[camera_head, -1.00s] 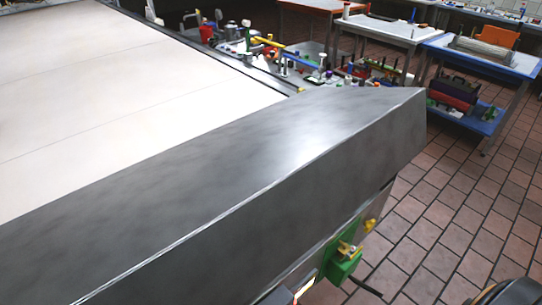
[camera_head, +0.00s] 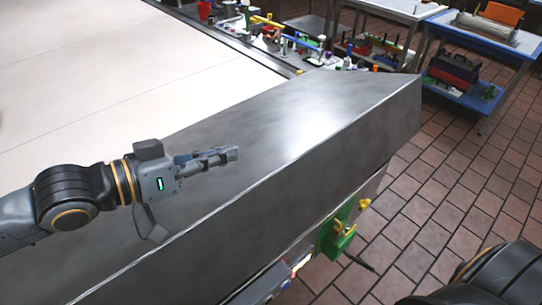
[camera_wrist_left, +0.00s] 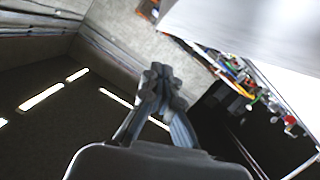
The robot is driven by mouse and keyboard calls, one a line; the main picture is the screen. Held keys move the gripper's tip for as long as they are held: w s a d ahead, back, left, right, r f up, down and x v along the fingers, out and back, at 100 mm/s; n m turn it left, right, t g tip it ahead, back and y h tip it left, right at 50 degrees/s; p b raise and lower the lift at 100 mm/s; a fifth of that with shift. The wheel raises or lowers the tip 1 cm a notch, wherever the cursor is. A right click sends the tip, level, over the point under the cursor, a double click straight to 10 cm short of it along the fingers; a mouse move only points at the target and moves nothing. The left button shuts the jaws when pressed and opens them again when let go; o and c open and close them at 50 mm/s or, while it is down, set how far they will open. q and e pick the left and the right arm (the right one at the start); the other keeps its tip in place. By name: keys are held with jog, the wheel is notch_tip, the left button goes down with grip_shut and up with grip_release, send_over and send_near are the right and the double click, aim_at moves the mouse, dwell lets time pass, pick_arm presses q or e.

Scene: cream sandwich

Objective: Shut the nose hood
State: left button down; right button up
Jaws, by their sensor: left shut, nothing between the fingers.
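The nose hood (camera_head: 290,125) is a long grey metal cover with a broad top and a sloping front face. In the head view it spans the near end of the pale belt (camera_head: 110,75) and appears lowered over it. My left gripper (camera_head: 232,155) is over the hood's top, fingers together and empty, pointing right. I cannot tell whether it touches the hood. The same fingers show in the left wrist view (camera_wrist_left: 160,75), with a pale surface at the upper right. My right gripper is out of view; only a dark part of that arm shows at the lower right.
A green box with yellow knobs (camera_head: 340,232) sits below the hood's front edge. Small coloured items (camera_head: 285,40) crowd the machine's far side. A blue table (camera_head: 480,45) and other tables stand behind. The tiled floor (camera_head: 440,175) to the right is clear.

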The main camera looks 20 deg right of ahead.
pick_arm(q)
jog(key=p, duration=0.2)
send_over(272, 169)
jog(key=w, duration=0.1)
jog(key=shift+w+a+f, duration=0.2)
jog(key=shift+f, duration=0.55)
jog(key=shift+s+d+f+p, duration=0.2)
jog(key=shift+f+p, duration=0.1)
jog(key=shift+f, duration=0.35)
jog(key=shift+s+d+f+p, duration=0.15)
jog(key=shift+f+p, duration=0.15)
jog(key=shift+f, duration=0.3)
jog(key=shift+s+a+f, duration=0.15)
jog(key=shift+f, duration=0.25)
jog(key=shift+s+a+f, duration=0.1)
jog(key=shift+s+f, duration=0.05)
jog(key=shift+f, duration=0.2)
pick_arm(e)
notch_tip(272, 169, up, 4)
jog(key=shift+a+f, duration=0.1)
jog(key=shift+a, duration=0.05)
pick_arm(q)
jog(key=shift+d+f, duration=0.1)
jog(key=shift+d, duration=0.05)
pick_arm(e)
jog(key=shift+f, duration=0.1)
